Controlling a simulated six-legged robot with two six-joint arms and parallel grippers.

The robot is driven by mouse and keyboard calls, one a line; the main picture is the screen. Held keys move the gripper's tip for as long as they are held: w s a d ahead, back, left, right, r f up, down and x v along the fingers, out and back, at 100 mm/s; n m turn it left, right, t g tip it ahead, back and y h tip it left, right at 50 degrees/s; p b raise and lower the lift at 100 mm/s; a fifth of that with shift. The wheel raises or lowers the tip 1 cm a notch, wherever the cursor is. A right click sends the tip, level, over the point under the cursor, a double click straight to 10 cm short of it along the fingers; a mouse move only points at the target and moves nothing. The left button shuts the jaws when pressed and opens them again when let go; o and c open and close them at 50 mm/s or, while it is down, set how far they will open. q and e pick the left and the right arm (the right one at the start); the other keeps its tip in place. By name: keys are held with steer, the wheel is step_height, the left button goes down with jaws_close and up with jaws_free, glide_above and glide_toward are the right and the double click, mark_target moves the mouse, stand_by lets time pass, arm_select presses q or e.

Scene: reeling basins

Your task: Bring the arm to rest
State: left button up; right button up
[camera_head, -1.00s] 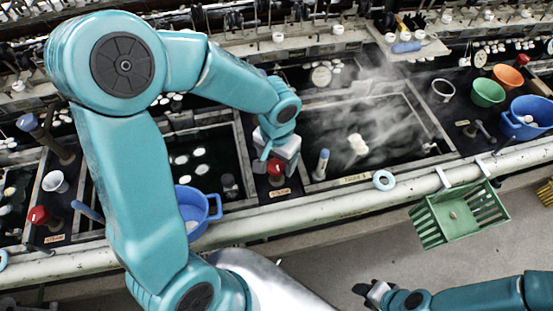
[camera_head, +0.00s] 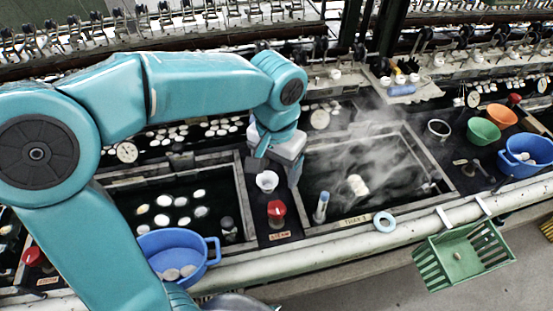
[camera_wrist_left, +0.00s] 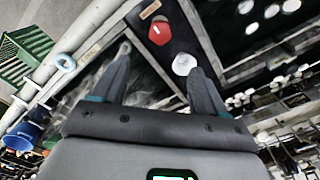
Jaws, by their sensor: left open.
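My left arm comes in from the left, and its left gripper (camera_head: 275,171) hangs over the strip between the two dark basins. The left wrist view shows its two fingers (camera_wrist_left: 161,62) spread apart with nothing held between them. A small white cup (camera_head: 267,181) stands just below the fingers. In the left wrist view the cup (camera_wrist_left: 184,64) appears beside the right-hand fingertip; whether they touch cannot be told. A red knob (camera_head: 276,211) sits on the strip in front of the cup. My right gripper is out of view.
A steaming basin (camera_head: 400,165) lies to the right, with a blue-capped bottle (camera_head: 321,207) at its edge. A blue pot (camera_head: 172,252) stands front left. A green basket (camera_head: 463,256) hangs on the white front rail (camera_head: 330,262). Green, orange and blue containers stand far right.

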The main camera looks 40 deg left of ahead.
arm_select(q)
step_height(320, 180, up, 2)
stand_by(0.8)
